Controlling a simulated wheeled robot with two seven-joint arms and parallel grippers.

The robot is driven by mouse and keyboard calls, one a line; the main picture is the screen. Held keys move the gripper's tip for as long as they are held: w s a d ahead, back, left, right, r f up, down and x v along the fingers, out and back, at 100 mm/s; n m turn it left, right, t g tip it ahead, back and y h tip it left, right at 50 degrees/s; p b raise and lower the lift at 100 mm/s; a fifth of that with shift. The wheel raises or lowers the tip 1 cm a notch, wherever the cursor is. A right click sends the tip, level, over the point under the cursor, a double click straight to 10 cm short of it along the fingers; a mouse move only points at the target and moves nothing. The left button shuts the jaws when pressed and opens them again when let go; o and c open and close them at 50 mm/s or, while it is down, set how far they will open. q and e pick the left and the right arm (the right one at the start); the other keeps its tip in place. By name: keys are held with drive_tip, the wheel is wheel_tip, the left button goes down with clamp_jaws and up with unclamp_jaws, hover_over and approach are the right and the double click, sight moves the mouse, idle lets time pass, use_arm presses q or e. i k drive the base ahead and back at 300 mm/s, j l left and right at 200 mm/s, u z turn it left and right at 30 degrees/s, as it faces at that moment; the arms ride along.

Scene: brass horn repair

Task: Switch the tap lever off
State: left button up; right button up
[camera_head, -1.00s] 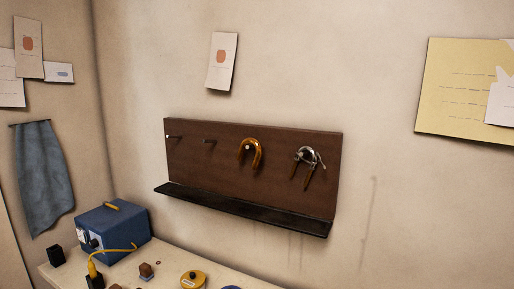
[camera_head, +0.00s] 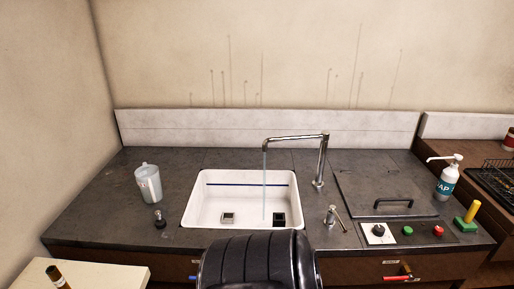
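A chrome tap (camera_head: 322,160) stands at the back right of the white sink (camera_head: 203,205). Its spout reaches left over the basin, and a thin stream of water (camera_head: 264,185) falls from it. A small chrome fitting with a lever (camera_head: 335,217) stands on the dark counter right of the sink, in front of the tap. Its thin arm slants toward the lower right; this looks like the tap lever. Neither gripper is in view.
A dark ribbed shape (camera_head: 255,262) covers the front middle; I cannot tell what it is. The counter (camera_head: 110,190) holds a clear jug (camera_head: 148,183) at left. At right are a handled lid (camera_head: 385,190), a dial (camera_head: 379,232), green and red buttons and a soap bottle (camera_head: 448,178).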

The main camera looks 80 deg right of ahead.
sight(339, 220)
drive_tip(key=z, duration=3.4)
